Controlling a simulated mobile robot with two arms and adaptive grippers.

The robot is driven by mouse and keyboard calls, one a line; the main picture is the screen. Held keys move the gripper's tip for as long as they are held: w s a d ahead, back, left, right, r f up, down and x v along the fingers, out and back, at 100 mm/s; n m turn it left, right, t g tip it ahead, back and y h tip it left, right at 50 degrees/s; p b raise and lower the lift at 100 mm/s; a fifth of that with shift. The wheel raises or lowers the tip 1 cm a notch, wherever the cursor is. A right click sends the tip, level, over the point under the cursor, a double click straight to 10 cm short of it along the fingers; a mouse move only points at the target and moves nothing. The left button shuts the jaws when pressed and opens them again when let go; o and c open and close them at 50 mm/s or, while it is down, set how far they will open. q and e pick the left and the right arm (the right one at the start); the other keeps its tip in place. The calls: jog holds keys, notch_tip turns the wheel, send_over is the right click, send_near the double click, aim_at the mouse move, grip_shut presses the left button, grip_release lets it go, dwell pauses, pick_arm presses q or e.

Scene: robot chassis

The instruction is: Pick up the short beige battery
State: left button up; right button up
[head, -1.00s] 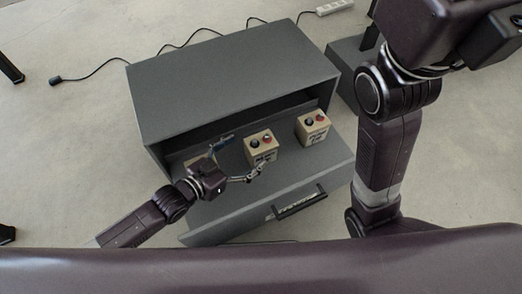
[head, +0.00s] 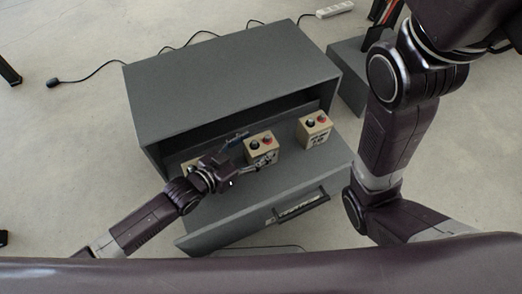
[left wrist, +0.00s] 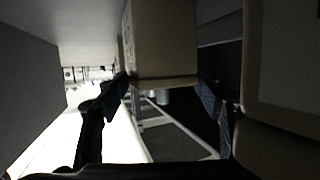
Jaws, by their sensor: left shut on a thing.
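Two beige box-shaped batteries with a black and a red terminal on top stand in the open drawer of a grey cabinet. My left gripper (head: 247,153) is shut on the middle battery (head: 262,147), one finger on its far side and one on its near side. In the left wrist view that battery (left wrist: 163,42) sits between the two fingers (left wrist: 162,92). The other battery (head: 314,130) stands apart to the right. Part of another beige object (head: 189,166) shows behind my left gripper, mostly hidden. My right gripper is out of view.
The grey cabinet (head: 230,75) overhangs the back of the drawer. The drawer front (head: 225,232) with its dark handle (head: 301,205) is on the near side. In the left wrist view a beige surface (left wrist: 282,60) is close on the right. A power strip (head: 335,9) lies on the floor behind.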

pick_arm(q)
grip_shut()
jog(key=shift+w+d+r, duration=0.1)
jog(key=shift+r, duration=0.2)
jog(key=shift+r, duration=0.1)
